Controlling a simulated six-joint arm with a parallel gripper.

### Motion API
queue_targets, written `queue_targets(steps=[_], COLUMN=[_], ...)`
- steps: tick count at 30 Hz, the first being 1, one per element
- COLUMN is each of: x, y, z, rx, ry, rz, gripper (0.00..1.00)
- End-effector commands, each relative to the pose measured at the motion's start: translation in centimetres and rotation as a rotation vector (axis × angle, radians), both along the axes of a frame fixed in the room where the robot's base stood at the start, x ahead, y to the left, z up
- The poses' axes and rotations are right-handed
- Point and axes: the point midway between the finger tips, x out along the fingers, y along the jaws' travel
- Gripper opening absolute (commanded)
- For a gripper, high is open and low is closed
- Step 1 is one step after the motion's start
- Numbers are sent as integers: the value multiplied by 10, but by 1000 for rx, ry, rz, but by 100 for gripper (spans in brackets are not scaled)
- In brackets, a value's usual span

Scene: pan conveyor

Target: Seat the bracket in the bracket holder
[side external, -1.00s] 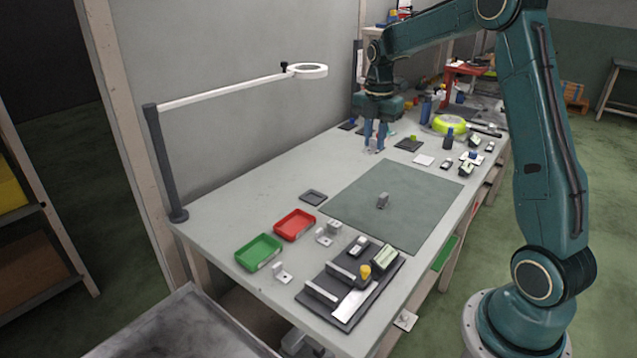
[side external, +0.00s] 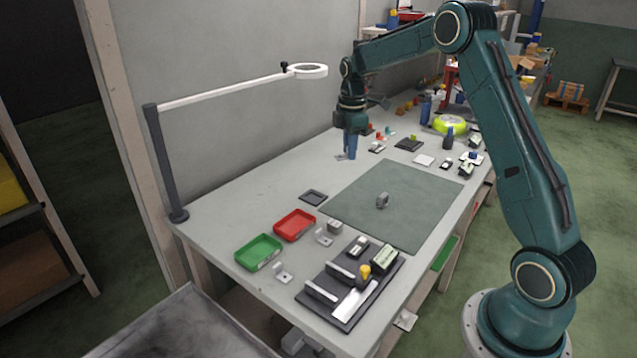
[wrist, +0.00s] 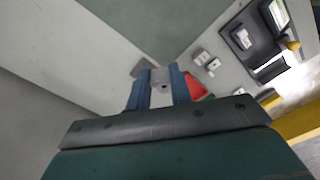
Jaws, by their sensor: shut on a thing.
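My gripper (side external: 350,156) hangs above the back edge of the grey table, its blue fingers pointing down. It is shut on the bracket, a small light grey metal piece that shows just below the fingertips in the side view (side external: 342,157). In the wrist view the bracket (wrist: 162,87) sits between the two fingers (wrist: 160,68), with a dark hole in its face. A dark fixture plate (side external: 343,317) at the table's front carries upright silver rails, a pale plate and a yellow knob. I cannot tell which part is the bracket holder. The gripper is well away from this fixture.
A red tray (side external: 294,225), a green tray (side external: 258,252) and a dark square pad (side external: 313,197) lie left of a green-grey mat (side external: 400,225). A small grey part (side external: 382,201) stands on the mat. A magnifier lamp arm (side external: 225,90) reaches over the table's left side.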

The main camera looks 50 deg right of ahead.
Motion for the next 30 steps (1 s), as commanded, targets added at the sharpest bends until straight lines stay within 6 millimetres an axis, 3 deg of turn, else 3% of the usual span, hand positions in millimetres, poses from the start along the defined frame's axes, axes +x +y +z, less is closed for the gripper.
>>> queue_targets(steps=[18,30], x=[58,81], y=[17,28], z=[-54,-79], rx=[-1,-1], ry=[2,0], rz=[-618,-907], gripper=[0,0])
